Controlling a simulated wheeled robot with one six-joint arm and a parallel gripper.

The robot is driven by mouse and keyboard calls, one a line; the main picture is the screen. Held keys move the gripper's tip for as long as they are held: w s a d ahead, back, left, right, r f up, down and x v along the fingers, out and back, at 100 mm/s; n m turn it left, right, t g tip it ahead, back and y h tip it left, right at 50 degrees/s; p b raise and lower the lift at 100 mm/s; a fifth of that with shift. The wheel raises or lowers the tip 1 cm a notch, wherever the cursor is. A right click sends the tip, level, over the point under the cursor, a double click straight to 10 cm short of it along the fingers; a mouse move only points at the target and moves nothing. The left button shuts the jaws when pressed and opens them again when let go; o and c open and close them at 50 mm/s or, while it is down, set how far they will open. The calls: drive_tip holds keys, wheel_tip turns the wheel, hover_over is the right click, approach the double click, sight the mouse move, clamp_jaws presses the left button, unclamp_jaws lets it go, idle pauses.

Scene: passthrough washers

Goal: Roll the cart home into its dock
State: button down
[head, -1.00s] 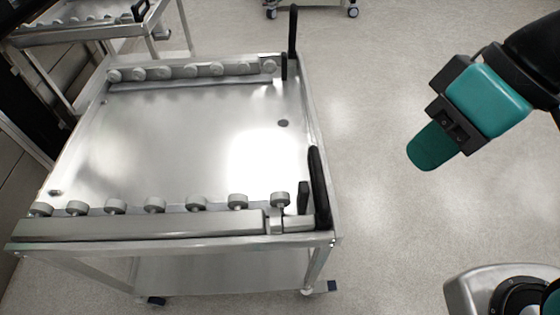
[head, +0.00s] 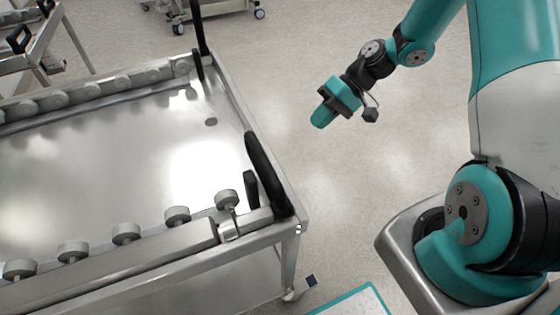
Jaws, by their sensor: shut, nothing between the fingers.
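The cart (head: 135,170) is a steel frame with a shiny flat top and a row of grey rollers along each long side. It fills the left of the head view, its left end cut off. Two black upright handles, the far one (head: 198,28) and the near one (head: 268,172), stand at its right end. My gripper (head: 322,118) is shut and empty, over the floor to the right of the cart and apart from it. I cannot tell which thing in view is the dock.
Another steel frame with black handles (head: 20,38) stands at the upper left. A wheeled steel stand (head: 215,8) is at the top. Bare floor (head: 330,60) lies right of the cart. A teal-edged panel (head: 355,302) shows at the bottom, close to the cart's near corner.

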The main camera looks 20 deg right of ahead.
drive_tip(key=a+r+x, duration=0.1)
drive_tip(key=x, duration=1.2)
drive_tip(key=shift+w+f, duration=0.15)
